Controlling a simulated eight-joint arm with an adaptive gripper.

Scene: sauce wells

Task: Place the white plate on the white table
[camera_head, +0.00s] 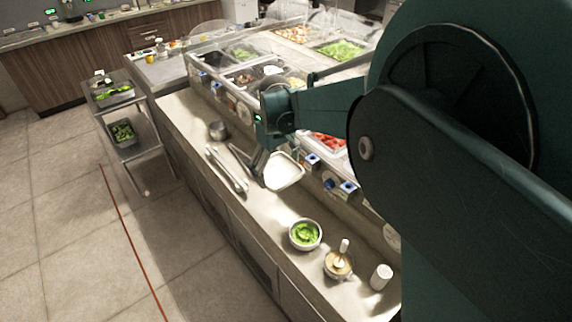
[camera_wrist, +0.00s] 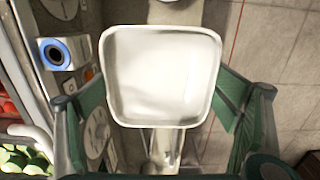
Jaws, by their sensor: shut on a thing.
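The white plate (camera_head: 284,172), square with rounded corners and a raised rim, is in my gripper (camera_head: 263,166) above the counter in the head view. In the wrist view the plate (camera_wrist: 160,75) fills the middle between the two green fingers, its open face turned to the camera. My gripper is shut on it. The plate looks tilted in the head view. I cannot make out a separate white table; a long pale counter (camera_head: 268,218) runs below the plate.
On the counter stand a bowl of green leaves (camera_head: 305,234), a sauce bowl (camera_head: 339,265), a white cylinder (camera_head: 381,277), a metal pot (camera_head: 218,130) and tongs (camera_head: 228,169). Food wells with blue-knobbed fittings (camera_head: 348,186) line its right side. A trolley (camera_head: 123,132) stands left.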

